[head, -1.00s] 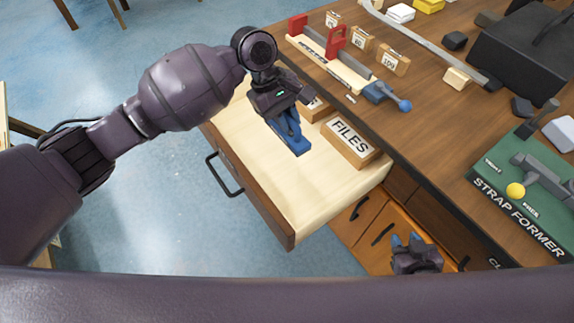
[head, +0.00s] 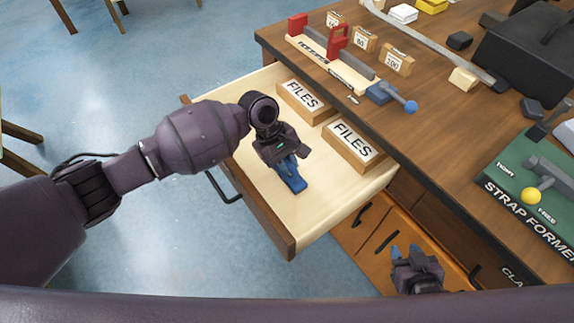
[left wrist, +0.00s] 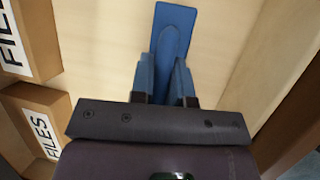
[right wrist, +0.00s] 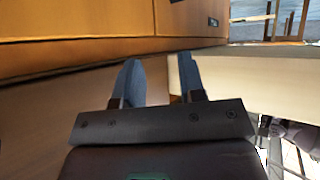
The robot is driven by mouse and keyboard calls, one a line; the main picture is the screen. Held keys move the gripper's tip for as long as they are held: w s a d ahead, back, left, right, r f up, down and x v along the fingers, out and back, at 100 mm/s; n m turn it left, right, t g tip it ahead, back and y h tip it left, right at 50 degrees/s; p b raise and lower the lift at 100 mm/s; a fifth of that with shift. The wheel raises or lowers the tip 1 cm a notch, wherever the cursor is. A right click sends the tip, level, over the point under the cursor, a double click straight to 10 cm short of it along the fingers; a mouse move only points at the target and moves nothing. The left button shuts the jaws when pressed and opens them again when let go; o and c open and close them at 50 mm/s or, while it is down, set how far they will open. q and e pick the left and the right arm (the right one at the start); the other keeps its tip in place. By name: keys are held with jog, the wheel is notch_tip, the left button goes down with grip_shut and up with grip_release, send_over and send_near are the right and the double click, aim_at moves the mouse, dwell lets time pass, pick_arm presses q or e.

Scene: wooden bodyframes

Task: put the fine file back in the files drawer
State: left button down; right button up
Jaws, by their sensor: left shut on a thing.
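The open files drawer (head: 320,212) has a pale wooden inside and juts out from the bench. Two wooden blocks marked FILES (head: 353,140) (head: 302,95) stand in it along the bench side. My left gripper (head: 286,172) is over the drawer's front part, shut on the flat blue fine file (left wrist: 175,25). In the left wrist view the file sticks out beyond the blue fingers over the drawer floor; whether it touches the floor I cannot tell. My right gripper (head: 404,252) is open and empty beside the lower cabinet drawers; its fingers also show apart in the right wrist view (right wrist: 158,75).
The drawer's front panel (head: 262,215) and handle (head: 222,187) face the open blue floor.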

pick_arm(q)
jog(key=shift+f, duration=0.9)
pick_arm(e)
jog(key=shift+f, duration=0.15)
pick_arm(q)
jog(key=c, duration=1.1)
grip_release()
jog(key=shift+f, duration=0.1)
jog(key=p+v, duration=0.2)
jog(key=v, duration=1)
jog(key=shift+r, duration=0.2)
pick_arm(e)
jog(key=shift+w+r, duration=0.15)
jog(key=shift+r, duration=0.95)
